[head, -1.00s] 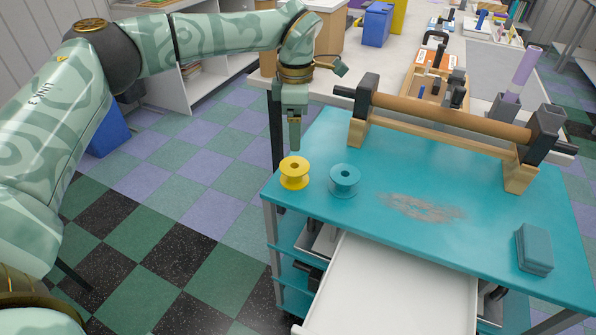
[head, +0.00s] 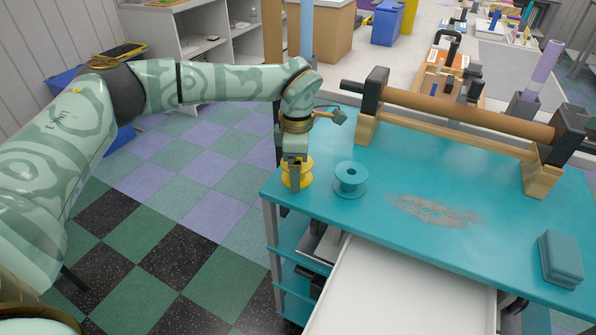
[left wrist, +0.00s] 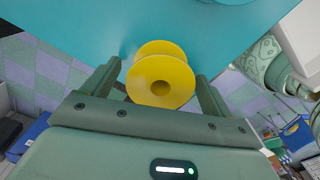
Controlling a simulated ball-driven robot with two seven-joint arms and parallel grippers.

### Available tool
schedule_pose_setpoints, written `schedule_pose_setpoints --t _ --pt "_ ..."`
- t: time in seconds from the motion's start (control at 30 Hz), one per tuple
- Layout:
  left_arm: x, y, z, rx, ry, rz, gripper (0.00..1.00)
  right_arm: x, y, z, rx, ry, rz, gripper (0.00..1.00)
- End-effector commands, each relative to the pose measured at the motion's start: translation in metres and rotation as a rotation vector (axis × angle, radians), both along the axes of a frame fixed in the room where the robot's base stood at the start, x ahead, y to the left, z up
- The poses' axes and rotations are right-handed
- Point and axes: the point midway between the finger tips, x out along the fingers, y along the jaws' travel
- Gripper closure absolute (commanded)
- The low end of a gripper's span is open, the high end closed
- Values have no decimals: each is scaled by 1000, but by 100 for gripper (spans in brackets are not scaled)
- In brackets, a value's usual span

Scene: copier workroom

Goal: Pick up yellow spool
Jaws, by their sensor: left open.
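The yellow spool (head: 306,172) stands at the left corner of the teal cart top (head: 370,232). In the head view my left gripper (head: 296,184) is lowered over it and hides part of it. In the left wrist view the yellow spool (left wrist: 161,76) sits between the two spread fingers of my left gripper (left wrist: 158,92), with a gap on each side. The gripper is open and not holding it. My right gripper is not in view.
A teal spool (head: 350,180) stands close to the right of the yellow one. A wooden roller stand (head: 455,118) lines the back of the cart, and a teal block (head: 561,258) lies at the right. An open white drawer (head: 395,290) juts out in front.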

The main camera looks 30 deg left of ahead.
Motion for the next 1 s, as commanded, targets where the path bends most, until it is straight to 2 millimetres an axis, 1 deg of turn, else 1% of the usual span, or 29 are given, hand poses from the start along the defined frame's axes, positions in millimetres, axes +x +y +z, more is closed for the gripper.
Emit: schedule_pose_setpoints --t 0.03,0.07,0.1,0.17,0.2,0.47,0.57,0.63,0.7,0.8,0.87,1.0 --pt "0 0 1 0 0 0 20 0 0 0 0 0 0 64" --pt "0 0 1 0 0 0 28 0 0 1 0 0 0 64" --pt "0 0 1 0 0 0 39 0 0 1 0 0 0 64" --pt "0 0 1 0 0 0 56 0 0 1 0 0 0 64" --pt "0 0 1 0 0 0 62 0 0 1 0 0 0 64" --pt "0 0 1 0 0 0 62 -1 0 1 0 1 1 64" --pt "0 0 5 0 -1 0 62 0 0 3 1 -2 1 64" --pt "0 0 12 0 -2 1 62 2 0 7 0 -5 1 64" --pt "0 0 23 0 -3 1 62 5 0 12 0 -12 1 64" --pt "-2 -2 44 0 -6 -2 62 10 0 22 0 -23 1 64" --pt "-12 -8 57 0 -6 -4 62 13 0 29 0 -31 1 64" --pt "-37 -25 94 -2 -8 -6 62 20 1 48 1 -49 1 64"
